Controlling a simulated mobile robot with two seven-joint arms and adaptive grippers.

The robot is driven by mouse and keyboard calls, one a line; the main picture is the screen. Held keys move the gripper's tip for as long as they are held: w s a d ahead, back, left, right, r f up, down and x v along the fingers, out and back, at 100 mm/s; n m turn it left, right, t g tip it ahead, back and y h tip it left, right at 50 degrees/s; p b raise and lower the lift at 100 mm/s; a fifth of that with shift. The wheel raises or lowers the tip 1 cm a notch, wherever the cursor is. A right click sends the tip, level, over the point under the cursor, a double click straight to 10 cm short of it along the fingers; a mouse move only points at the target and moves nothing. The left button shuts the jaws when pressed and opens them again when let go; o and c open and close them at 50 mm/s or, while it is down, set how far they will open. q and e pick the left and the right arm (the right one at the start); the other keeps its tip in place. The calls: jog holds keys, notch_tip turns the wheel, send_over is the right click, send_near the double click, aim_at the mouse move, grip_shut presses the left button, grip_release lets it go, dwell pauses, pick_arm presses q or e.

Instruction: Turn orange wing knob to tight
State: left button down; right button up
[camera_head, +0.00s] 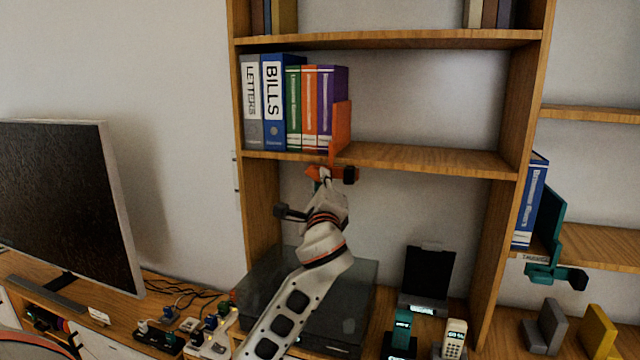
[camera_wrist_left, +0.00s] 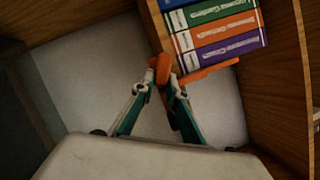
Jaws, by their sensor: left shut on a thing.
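The orange wing knob (camera_head: 314,172) sits below the front edge of the middle shelf, under an orange upright bookend plate (camera_head: 342,125). In the left wrist view the knob (camera_wrist_left: 162,68) is at the fingertips, with the orange plate (camera_wrist_left: 208,72) to its right. My left gripper (camera_head: 324,178) reaches up from below and is shut on the knob; in the left wrist view its fingertips (camera_wrist_left: 160,84) close in around it. The gripper partly hides the knob, and I cannot read its tightness. My right gripper is not in view.
Several upright binders (camera_head: 292,105) stand left of the bookend plate. A teal clamp (camera_head: 556,275) with a plate holds a blue binder (camera_head: 531,205) at right. A dark glass-like box (camera_head: 350,310) and a phone (camera_head: 454,338) stand below. The shelf right of the plate is bare.

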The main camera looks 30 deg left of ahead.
pick_arm(q)
jog(key=n+g, duration=0.1)
jog(key=n, duration=0.2)
jog(key=r+n+g, duration=0.1)
jog(key=n, duration=0.2)
jog(key=shift+d, duration=0.2)
jog(key=shift+n+g+h, duration=0.3)
jog(key=c, duration=2)
grip_release()
jog(key=shift+r, duration=0.1)
jog(key=v, duration=0.7)
jog(key=shift+s+d, duration=0.1)
jog(key=shift+s, duration=0.05)
